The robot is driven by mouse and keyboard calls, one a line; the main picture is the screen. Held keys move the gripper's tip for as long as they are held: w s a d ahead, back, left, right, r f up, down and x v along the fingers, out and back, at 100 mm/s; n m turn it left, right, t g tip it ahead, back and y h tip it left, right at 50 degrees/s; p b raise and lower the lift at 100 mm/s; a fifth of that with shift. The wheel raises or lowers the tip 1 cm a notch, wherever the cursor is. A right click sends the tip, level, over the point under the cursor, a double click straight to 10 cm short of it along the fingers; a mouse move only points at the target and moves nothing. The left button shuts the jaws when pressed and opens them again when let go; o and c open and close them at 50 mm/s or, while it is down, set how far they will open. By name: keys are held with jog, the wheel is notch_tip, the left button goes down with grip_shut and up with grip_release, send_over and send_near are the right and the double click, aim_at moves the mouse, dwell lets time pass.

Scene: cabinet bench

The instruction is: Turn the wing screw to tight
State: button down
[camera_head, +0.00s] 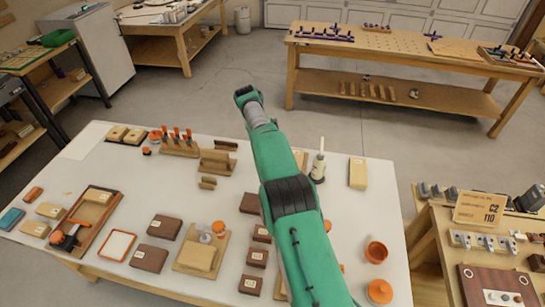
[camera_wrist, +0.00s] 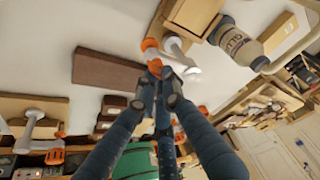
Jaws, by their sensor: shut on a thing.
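Another orange part (camera_wrist: 150,45) and a pale metal part (camera_wrist: 180,55) sit just beyond the tips, beside a wooden block (camera_wrist: 192,15). How far the screw is turned cannot be told. In the head view, my green arm crosses the white table, and the gripper cannot be made out.
A bottle (camera_wrist: 240,40) lies close right of the fingers in the wrist view. A dark brown block (camera_wrist: 105,70) is to their left. In the head view, the white table (camera_head: 120,200) holds several wooden blocks, a white bottle (camera_head: 318,165) and an orange pot (camera_head: 376,251).

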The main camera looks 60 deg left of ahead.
jog(key=shift+m+g+p, duration=0.4)
jog(key=shift+m+p, duration=0.6)
jog(key=c, duration=1.8)
grip_release()
jog(key=shift+c, duration=0.2)
jog(key=shift+n+t+b, duration=0.4)
jog(key=shift+n+b, duration=0.7)
jog(key=shift+b, duration=0.3)
